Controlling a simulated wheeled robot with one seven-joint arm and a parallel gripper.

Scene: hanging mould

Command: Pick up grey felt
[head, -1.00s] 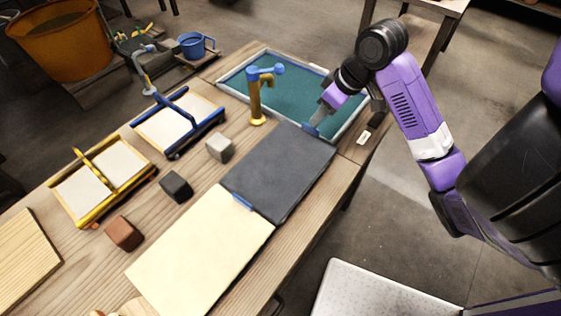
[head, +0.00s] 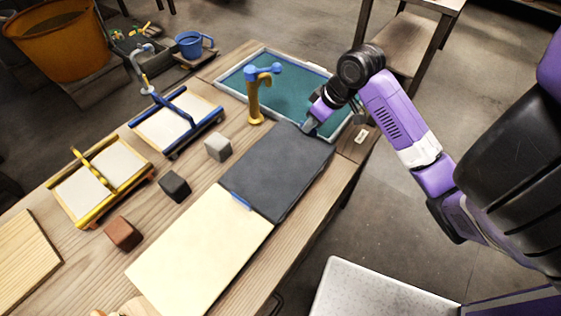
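The grey felt (head: 277,172) is a dark grey rectangular sheet lying flat on the wooden table. A blue tab (head: 242,202) shows at its near edge, beside the cream sheet. My gripper (head: 308,127) is at the felt's far right corner, by the edge of the vat. Its fingers are small and seen from the side, so I cannot tell whether they are open or shut, or whether they touch the felt. The blue tab at that far corner is now mostly hidden by the gripper.
A cream sheet (head: 200,252) lies against the felt's near edge. Light grey (head: 218,147), black (head: 174,186) and brown (head: 123,233) cubes stand to the left.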

